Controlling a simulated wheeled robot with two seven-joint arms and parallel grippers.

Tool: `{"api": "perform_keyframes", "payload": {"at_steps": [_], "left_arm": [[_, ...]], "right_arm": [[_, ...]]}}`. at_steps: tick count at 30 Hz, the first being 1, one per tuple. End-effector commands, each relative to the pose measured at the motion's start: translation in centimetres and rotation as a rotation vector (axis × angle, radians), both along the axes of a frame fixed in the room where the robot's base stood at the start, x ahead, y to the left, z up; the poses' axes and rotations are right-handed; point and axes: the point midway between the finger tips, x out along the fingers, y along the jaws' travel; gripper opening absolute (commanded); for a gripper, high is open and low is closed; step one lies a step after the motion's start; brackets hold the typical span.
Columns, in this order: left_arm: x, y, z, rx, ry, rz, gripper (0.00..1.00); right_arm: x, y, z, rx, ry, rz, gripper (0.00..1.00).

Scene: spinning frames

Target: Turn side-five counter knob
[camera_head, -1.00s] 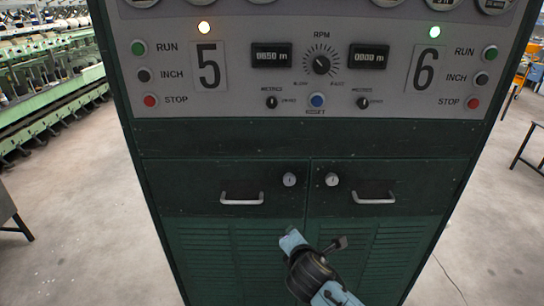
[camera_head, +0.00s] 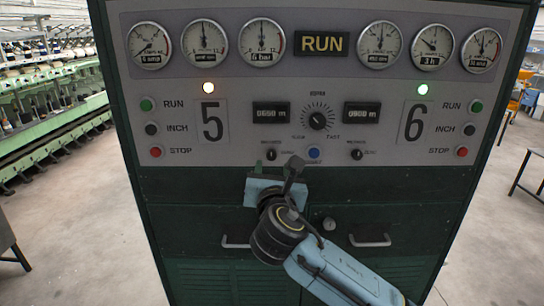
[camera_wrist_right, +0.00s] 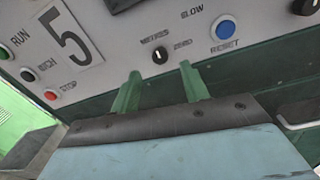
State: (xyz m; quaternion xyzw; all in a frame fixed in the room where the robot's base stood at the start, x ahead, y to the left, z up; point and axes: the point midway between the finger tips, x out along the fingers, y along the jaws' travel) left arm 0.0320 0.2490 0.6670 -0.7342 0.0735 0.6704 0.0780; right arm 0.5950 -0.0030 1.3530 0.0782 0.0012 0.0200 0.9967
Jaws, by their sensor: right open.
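The side-five counter knob (camera_head: 271,154) is a small black knob with a white pointer line, below the left counter display (camera_head: 271,113) on the grey panel. In the right wrist view the knob (camera_wrist_right: 160,55) sits beyond the gap between my fingertips, with its white line near upright. My right gripper (camera_head: 264,184) is just below the knob in the head view, where its fingers are hard to make out. In the right wrist view its two green-looking fingers (camera_wrist_right: 160,72) are apart with nothing between them. They appear not to touch the knob. My left gripper is not in view.
A blue reset button (camera_head: 314,153) and a matching side-six knob (camera_head: 357,154) are to the right. A larger speed knob (camera_head: 317,121) is above. Run, inch and stop buttons (camera_head: 156,152) line the left. Door handles (camera_head: 370,241) stick out below the panel.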

Motion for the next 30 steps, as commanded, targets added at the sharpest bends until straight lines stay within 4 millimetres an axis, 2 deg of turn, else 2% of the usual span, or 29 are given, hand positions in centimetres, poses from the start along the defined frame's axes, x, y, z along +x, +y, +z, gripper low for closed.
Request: {"api": "perform_keyframes", "payload": {"at_steps": [6,12,25,30], "left_arm": [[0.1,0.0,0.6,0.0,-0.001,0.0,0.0],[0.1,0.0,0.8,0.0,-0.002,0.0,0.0],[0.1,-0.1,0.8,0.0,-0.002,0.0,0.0],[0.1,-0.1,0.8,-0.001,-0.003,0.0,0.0]], "right_arm": [[3.3,0.1,0.1,0.0,0.001,-0.002,0.45],[5.1,0.2,0.0,0.001,0.001,-0.001,0.45],[5.7,0.2,0.0,0.001,0.001,0.0,0.45],[5.7,0.2,0.0,0.001,0.001,-0.001,0.23]]}}
